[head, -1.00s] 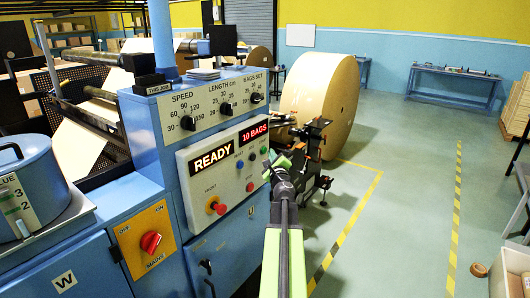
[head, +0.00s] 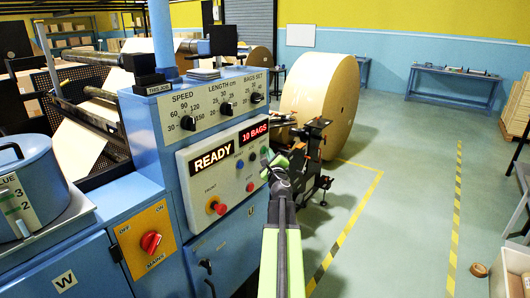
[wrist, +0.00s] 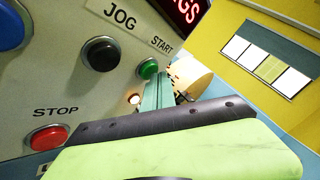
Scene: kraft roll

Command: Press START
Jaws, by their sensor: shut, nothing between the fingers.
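The green START button (wrist: 148,68) sits on the sloped grey panel in the wrist view, below its START label. My gripper (wrist: 160,88) is shut and empty, with its fingertips just right of the button. I cannot tell whether they touch it. In the head view my gripper (head: 267,156) is at the right edge of the control panel (head: 200,178), close to the green button. The panel displays read READY (head: 212,158) and 10 BAGS (head: 254,131).
In the wrist view a black JOG button (wrist: 100,54) and a red STOP button (wrist: 48,137) are left of START. The head view shows a red knob (head: 217,205), the mains switch (head: 150,242) and a kraft roll (head: 320,105) behind my gripper. Floor on the right is mostly clear.

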